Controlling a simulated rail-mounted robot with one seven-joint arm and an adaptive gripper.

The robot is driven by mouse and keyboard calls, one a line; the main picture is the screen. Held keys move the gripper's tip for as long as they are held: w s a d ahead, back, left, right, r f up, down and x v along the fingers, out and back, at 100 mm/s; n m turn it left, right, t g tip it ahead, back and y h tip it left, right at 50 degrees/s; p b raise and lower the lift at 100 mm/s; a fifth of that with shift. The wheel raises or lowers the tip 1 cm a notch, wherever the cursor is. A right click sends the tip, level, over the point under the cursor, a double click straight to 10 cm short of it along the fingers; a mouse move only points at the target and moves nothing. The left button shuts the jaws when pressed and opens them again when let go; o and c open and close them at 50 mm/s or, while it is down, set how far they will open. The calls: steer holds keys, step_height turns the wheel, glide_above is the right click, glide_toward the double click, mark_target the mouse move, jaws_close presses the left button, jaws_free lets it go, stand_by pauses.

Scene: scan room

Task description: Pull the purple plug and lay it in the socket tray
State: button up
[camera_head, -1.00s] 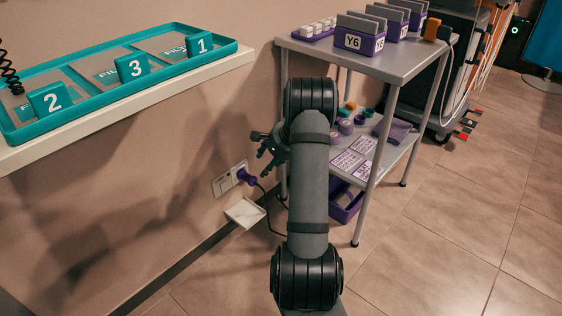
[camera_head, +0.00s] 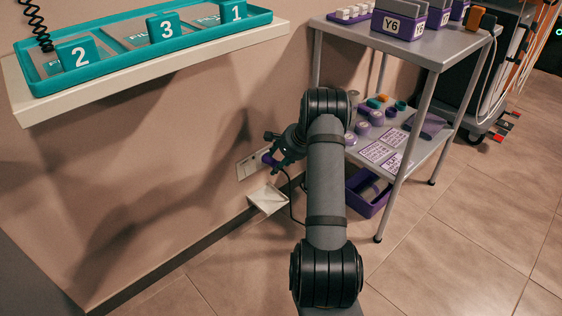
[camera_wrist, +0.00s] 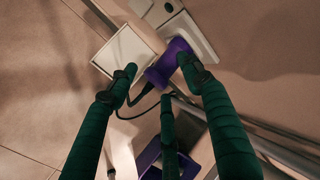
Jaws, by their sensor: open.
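The purple plug (camera_head: 267,158) sits in the white wall socket plate (camera_head: 247,167), low on the wall, with a dark cable hanging from it. The socket tray (camera_head: 268,199), a small pale square, is just below the plate. My gripper (camera_head: 275,150) is open at the plug and partly covers it. In the wrist view the plug (camera_wrist: 166,64) lies between the spread green fingertips of my gripper (camera_wrist: 158,74), and the tray (camera_wrist: 125,50) is left of it. I cannot tell whether any finger touches the plug.
A metal cart (camera_head: 425,50) with labelled holders stands to the right of my arm. A purple bin (camera_head: 368,196) is under it. A wall shelf (camera_head: 110,88) with a teal numbered tray is above left. The floor in front is clear.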

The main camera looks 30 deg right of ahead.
steer(key=c, duration=1)
steer(key=o, duration=1)
